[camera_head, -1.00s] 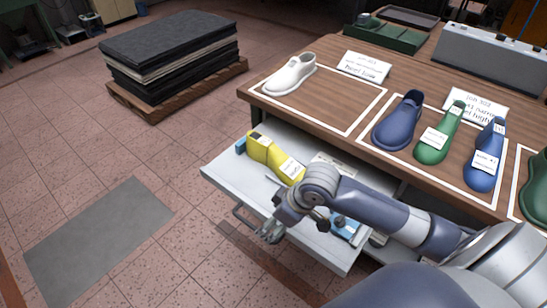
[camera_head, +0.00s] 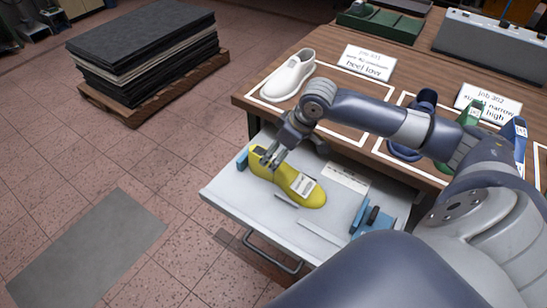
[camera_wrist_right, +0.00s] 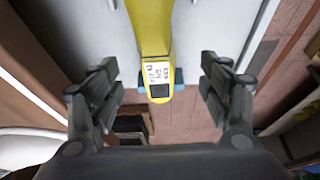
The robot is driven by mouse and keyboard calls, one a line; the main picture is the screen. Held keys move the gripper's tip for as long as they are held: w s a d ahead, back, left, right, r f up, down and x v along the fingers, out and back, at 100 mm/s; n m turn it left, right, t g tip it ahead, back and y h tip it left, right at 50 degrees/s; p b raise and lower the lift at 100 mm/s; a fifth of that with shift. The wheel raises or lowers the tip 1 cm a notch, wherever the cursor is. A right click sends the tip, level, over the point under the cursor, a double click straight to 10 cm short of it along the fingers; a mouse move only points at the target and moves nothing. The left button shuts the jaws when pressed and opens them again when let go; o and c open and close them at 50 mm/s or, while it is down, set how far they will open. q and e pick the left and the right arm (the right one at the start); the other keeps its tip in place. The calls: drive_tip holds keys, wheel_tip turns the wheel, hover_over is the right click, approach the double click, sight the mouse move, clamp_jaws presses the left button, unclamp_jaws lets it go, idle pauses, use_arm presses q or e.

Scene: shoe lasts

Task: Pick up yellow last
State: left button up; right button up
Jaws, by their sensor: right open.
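The yellow last (camera_head: 301,188) lies on its side or sole in the open drawer (camera_head: 232,197), with a white label on it. My right gripper (camera_head: 271,163) is open above the last's heel end, near the drawer's left side. In the right wrist view the yellow last (camera_wrist_right: 153,35) runs between the two spread fingers of the gripper (camera_wrist_right: 160,88), with its labelled end towards the palm. The fingers stand apart from it on both sides. My left gripper is not in view.
A dark stack (camera_head: 143,50) stands on a pallet.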

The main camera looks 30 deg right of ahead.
drive_tip(key=x, duration=0.4)
drive_tip(key=shift+s+f, duration=0.15)
drive_tip(key=shift+s, duration=0.15)
drive_tip(key=shift+w+a+f, duration=0.1)
drive_tip(key=shift+w+f, duration=0.05)
drive_tip(key=shift+f, duration=0.1)
drive_tip(key=x, duration=0.4)
drive_tip(key=shift+w+d+f+p, duration=0.3)
drive_tip(key=shift+w+f, duration=0.05)
drive_tip(key=shift+w, duration=0.05)
drive_tip(key=shift+c, duration=0.2)
drive_tip(key=c, duration=1.4)
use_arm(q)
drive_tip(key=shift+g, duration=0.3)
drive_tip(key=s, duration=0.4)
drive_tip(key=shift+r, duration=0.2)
use_arm(e)
drive_tip(key=shift+c, duration=1.1)
